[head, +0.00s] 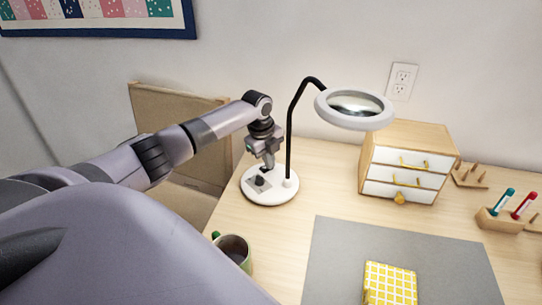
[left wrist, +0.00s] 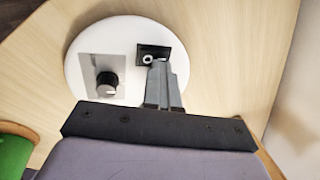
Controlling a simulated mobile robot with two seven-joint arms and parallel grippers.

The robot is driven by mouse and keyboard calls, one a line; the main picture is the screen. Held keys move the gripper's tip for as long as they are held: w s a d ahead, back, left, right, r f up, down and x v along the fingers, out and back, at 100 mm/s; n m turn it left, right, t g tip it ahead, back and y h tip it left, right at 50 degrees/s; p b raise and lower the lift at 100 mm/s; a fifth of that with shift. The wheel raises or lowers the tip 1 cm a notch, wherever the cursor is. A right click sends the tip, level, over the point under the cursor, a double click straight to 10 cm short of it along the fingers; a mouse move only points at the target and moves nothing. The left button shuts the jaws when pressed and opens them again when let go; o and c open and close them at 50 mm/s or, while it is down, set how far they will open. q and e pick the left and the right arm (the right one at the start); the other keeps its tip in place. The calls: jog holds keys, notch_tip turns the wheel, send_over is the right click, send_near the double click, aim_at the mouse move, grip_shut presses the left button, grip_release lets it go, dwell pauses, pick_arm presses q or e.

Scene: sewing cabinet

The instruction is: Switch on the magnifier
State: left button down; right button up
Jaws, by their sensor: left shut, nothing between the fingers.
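The magnifier (head: 354,108) is a pale ring with a lens on a black bent stem. It stands on a round white base (head: 283,197) at the back left of the table. I cannot tell if its light is on. My left gripper (head: 267,166) points down over the base, shut and empty. My right gripper is not in view.
A green mug (head: 216,238) stands at the table's left edge. A small drawer cabinet (head: 440,138), a wooden peg stand (head: 468,177) and a marker holder (head: 497,222) are at the right. A yellow checked cloth (head: 390,284) lies on the grey mat (head: 335,245).

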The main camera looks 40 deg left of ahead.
pick_arm(q)
jog(key=shift+s+a, duration=0.1)
jog(key=shift+s, duration=0.25)
jog(key=shift+r, duration=0.1)
notch_tip(320, 180, up, 7)
jog(key=s, duration=0.1)
jog(key=shift+s+p, duration=0.15)
jog(key=shift+p, duration=0.2)
notch_tip(320, 180, up, 7)
jog(key=b, duration=0.3)
send_over(260, 167)
jog(key=shift+f, duration=0.2)
